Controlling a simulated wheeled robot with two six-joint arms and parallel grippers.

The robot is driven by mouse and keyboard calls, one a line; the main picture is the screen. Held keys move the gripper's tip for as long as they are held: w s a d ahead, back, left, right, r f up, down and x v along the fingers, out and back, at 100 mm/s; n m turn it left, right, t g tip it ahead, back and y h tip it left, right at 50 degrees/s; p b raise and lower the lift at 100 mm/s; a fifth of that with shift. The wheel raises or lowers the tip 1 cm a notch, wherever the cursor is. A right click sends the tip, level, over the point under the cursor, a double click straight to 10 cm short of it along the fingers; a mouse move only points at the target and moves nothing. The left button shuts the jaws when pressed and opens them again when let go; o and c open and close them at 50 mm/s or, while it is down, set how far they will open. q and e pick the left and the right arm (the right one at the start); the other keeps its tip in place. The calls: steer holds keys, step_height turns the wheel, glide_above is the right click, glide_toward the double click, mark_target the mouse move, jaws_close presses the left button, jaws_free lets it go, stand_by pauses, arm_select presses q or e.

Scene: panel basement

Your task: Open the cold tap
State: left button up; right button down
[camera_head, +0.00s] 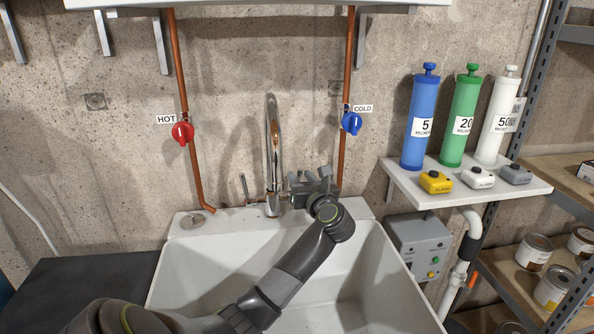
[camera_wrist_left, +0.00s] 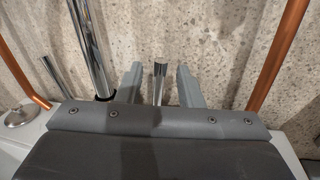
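The chrome faucet (camera_head: 273,150) stands at the back of the white sink (camera_head: 180,285). A slim chrome lever (camera_head: 245,188) stands left of the spout. A similar upright lever (camera_wrist_left: 160,82) shows right of the spout in the left wrist view, but my gripper hides it in the head view. My left gripper (camera_head: 312,180) is open, and its two fingers (camera_wrist_left: 160,88) stand on either side of this right lever, with gaps visible on both sides. A blue valve (camera_head: 351,122) beside the COLD label (camera_head: 362,108) is on the right copper pipe. My right gripper is not in view.
A red valve (camera_head: 182,133) labelled HOT is on the left copper pipe. To the right, a white shelf (camera_head: 425,197) holds blue, green and white cylinders and small boxes. A grey control box (camera_head: 418,247) hangs below it. The sink basin looks empty beneath my arm.

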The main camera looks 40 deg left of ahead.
mark_target(300, 176)
arm_select(q)
steer(key=shift+x, duration=1.85)
jaws_close()
